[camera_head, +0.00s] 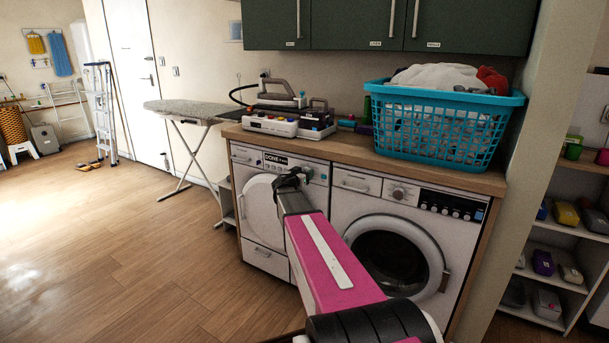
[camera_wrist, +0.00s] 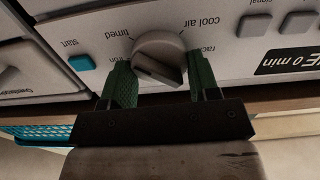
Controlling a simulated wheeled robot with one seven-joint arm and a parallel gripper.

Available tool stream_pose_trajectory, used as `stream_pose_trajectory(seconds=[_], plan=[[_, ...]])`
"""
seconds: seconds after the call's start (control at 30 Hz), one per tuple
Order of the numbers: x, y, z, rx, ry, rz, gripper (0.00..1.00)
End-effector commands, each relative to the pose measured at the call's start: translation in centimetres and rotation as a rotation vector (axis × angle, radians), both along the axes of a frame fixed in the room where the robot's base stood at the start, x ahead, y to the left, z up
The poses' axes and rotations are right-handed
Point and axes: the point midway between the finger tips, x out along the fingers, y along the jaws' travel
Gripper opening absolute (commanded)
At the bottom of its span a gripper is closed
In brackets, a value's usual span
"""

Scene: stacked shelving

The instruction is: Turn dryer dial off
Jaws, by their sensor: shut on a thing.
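The dryer (camera_head: 262,205) is the left of two white machines under the wooden counter. Its grey dial (camera_wrist: 158,48) shows in the wrist view, where the panel appears upside down, with labels such as "timed" and "cool air" around it. My gripper (camera_wrist: 160,70) has its two green fingers on either side of the dial and is shut on it. In the head view my gripper (camera_head: 290,178) is at the dryer's upper panel and covers part of it, so the dial is not clear there. The dial's pointer setting is hard to read.
A blue start button (camera_wrist: 82,63) and a display (camera_wrist: 288,58) flank the dial. The washing machine (camera_head: 350,205) stands to the right. A teal laundry basket (camera_head: 445,97) and an iron station (camera_head: 285,125) sit on the counter. Open floor (camera_head: 130,250) lies left.

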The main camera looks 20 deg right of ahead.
Motion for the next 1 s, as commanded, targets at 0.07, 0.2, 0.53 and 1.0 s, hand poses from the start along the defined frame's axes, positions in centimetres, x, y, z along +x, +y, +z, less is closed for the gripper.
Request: stream_pose_trajectory(seconds=[0.07,0.2,0.53,1.0], plan=[[-0.01,0.01,0.00,-0.020,0.026,-0.001,0.32],[0.04,0.03,-0.01,-0.076,0.098,-0.001,0.32],[0.16,0.13,-0.07,-0.262,0.335,-0.001,0.32],[0.31,0.24,-0.22,-0.535,0.687,-0.001,0.32]])
